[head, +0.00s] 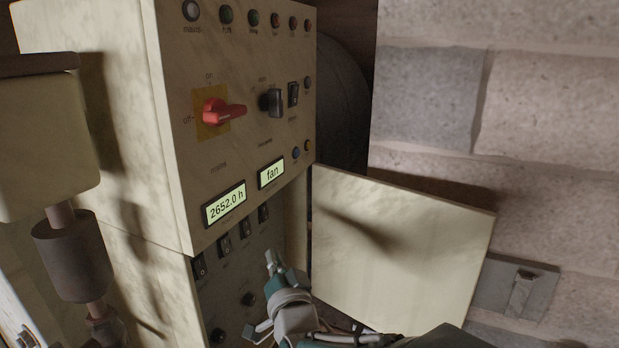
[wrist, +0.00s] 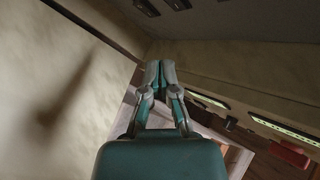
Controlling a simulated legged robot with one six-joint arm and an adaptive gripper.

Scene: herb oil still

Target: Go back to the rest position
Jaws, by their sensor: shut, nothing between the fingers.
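My gripper (head: 271,262) is in front of the lower dark panel of a cream control cabinet (head: 170,120). Its fingers are shut and empty; they also show closed together in the wrist view (wrist: 160,70). The fingertips are near the lower switches, and I cannot tell whether they touch anything. A red rotary handle (head: 223,112) on a yellow plate lies sideways on the upper panel. A black knob (head: 272,102) is to its right. One display (head: 225,205) reads "2652.0 h" and another (head: 271,174) reads "fan".
A cream door (head: 400,245) stands open right of my gripper, close to my arm. A stone block wall (head: 520,120) is behind it, with a grey wall plate (head: 514,287). A dark cylinder on a pipe (head: 72,255) stands at the left.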

